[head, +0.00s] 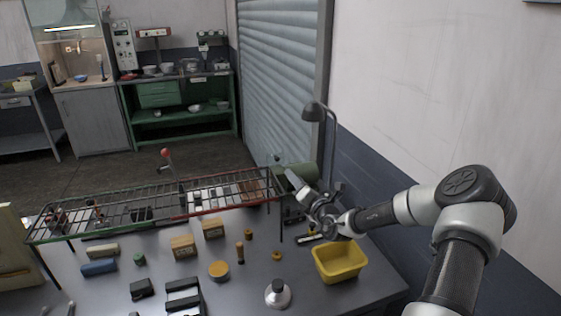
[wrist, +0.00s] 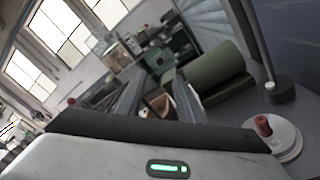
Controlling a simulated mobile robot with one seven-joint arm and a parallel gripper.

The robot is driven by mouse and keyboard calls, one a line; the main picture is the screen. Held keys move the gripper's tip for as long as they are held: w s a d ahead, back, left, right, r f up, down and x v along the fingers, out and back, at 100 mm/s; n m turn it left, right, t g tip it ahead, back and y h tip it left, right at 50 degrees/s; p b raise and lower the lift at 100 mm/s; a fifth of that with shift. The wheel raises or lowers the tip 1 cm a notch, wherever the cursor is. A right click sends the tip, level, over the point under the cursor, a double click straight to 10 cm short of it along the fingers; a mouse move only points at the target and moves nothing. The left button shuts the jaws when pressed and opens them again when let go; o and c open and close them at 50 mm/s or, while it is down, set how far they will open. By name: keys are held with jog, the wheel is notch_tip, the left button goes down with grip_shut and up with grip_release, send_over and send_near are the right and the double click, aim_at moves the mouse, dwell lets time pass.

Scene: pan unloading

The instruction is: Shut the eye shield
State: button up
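I cannot pick out the eye shield for certain. A green rounded body (head: 298,176) stands at the far right of the bench, behind my gripper; it also shows in the wrist view (wrist: 216,72). A slim pale piece (head: 296,183) lies in front of it in the head view, and I cannot tell if it is the shield or part of my gripper. My gripper (head: 318,200) is beside the green body. In the wrist view two grey fingers stand apart, with a gap between them (wrist: 159,88). A brownish thing shows beyond the gap, not clearly held.
A wire rack (head: 150,205) spans the back of the bench. A yellow bin (head: 340,262) sits below my arm. A lamp (head: 314,111) rises behind the green body. Blocks, a round tin (head: 219,270) and a silver-based item (head: 278,294) are spread in front.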

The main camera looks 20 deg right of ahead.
aim_at(279, 159)
jog(key=w, duration=0.9)
jog(key=w+a, duration=0.1)
jog(key=w, duration=0.3)
jog(key=shift+w, duration=0.25)
jog(key=shift+c, duration=0.3)
grip_shut()
